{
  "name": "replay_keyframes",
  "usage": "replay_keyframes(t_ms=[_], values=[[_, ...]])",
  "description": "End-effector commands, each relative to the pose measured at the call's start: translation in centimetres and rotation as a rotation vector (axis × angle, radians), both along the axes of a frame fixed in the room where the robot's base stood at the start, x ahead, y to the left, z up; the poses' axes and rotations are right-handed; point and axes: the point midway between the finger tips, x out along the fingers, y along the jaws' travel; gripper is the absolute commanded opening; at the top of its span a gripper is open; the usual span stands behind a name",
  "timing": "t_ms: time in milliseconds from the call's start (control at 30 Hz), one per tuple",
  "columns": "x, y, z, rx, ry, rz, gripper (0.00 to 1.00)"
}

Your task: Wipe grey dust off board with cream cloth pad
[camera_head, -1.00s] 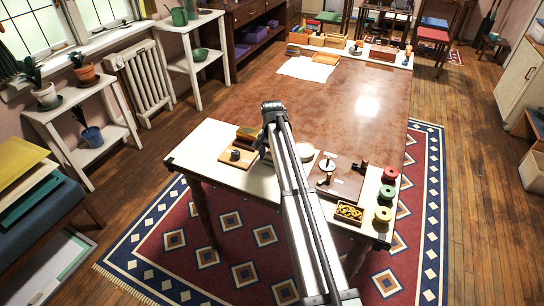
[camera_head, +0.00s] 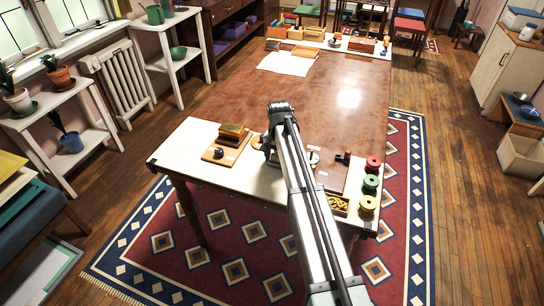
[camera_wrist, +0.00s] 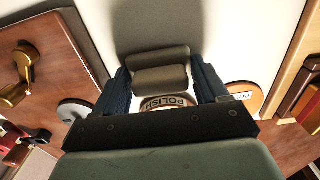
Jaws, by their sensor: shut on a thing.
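My gripper (camera_head: 268,145) is low over the white near end of the table. In the wrist view its dark blue fingers (camera_wrist: 163,88) are shut on a block that looks like the cloth pad (camera_wrist: 160,78), grey-olive in shade. A curved label reading POLISH shows just below the pad, between the fingers. A brown board (camera_head: 333,172) with dark and brass fittings lies right of the gripper, partly behind my arm; its brass fitting shows in the wrist view (camera_wrist: 23,75). A tan board (camera_head: 222,153) with a wooden block and black knob lies left. I cannot make out grey dust on either.
Red, green and yellow spools (camera_head: 371,182) stand along the table's right edge. A patterned yellow box (camera_head: 339,205) is at the front. The polished middle of the table (camera_head: 330,90) is clear.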

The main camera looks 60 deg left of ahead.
Motion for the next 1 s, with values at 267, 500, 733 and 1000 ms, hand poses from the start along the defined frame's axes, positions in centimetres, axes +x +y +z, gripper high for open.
replay_keyframes(t_ms=[267,500,733,1000], values=[[-0.1,0.2,3.5,0.002,0.001,0.001,0.17],[-0.1,0.2,5.7,0.003,0.0,0.001,0.17],[-0.1,0.2,7.5,0.002,0.001,0.001,0.17],[-0.1,0.1,7.9,0.001,0.0,0.001,0.17]])
